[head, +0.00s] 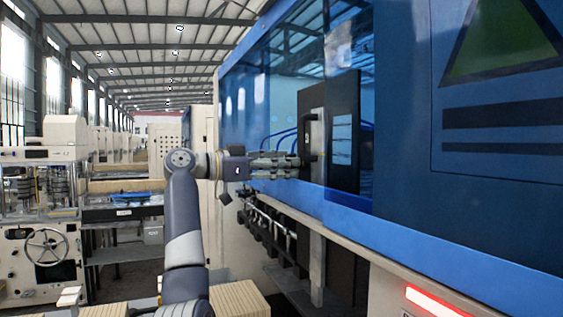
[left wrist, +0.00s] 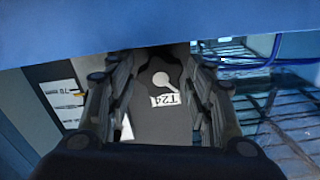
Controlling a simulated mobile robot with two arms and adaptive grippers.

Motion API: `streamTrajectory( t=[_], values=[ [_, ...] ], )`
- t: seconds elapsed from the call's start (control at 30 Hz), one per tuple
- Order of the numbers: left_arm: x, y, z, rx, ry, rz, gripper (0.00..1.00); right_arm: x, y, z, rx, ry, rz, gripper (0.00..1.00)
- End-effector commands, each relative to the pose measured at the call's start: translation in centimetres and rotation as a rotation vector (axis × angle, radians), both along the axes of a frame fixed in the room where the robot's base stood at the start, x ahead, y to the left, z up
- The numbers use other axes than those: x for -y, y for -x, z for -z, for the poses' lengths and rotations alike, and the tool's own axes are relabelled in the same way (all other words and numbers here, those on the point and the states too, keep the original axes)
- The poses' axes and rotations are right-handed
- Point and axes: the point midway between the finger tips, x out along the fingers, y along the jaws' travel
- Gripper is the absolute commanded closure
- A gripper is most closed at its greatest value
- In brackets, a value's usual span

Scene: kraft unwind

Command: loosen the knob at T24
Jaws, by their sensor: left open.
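The T24 knob (left wrist: 147,76) is a dark lobed knob with a pale round centre and pointer, in the middle of the left wrist view. A white label (left wrist: 165,99) reading T24, seen upside down, is just below its centre. My left gripper (left wrist: 159,62) is open, with one finger on each side of the knob and no clear contact showing. In the head view my left gripper (head: 301,163) reaches right to the dark upright panel of the blue machine; the knob cannot be made out there. My right gripper is not in view.
The blue machine's wall (head: 440,235) runs along the right. A black upright handle (head: 311,135) stands close to my left gripper. Blue cables (left wrist: 265,62) run right of the knob. A grey machine with a handwheel (head: 46,247) stands at the left.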

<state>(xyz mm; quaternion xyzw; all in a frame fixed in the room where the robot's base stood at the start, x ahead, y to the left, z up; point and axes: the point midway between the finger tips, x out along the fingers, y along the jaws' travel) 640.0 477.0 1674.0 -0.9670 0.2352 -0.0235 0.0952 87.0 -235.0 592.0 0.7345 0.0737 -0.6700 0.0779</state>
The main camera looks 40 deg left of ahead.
Motion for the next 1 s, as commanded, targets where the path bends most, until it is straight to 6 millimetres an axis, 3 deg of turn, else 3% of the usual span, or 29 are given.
streamTrajectory(
  t=[0.13, 0.27, 0.3, 0.47, 0.8, 1.0],
  values=[
    [0.01, 0.0, 0.05, -0.001, 0.001, 0.001, 0.54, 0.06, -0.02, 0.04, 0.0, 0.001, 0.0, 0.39],
    [0.01, 0.01, 0.04, -0.001, 0.001, 0.001, 0.84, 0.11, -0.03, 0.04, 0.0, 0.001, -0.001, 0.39],
    [0.01, 0.01, 0.04, -0.001, 0.001, 0.001, 0.85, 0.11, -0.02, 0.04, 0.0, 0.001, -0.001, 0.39],
    [0.01, 0.03, 0.06, -0.009, 0.017, 0.001, 0.85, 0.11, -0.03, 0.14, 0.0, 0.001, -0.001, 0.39],
    [0.05, 0.05, 0.03, -0.139, 0.269, 0.001, 0.85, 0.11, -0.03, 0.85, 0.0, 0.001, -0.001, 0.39],
    [0.05, 0.06, -0.08, -0.172, 0.333, 0.0, 0.85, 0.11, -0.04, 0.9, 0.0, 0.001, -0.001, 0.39]
  ],
)
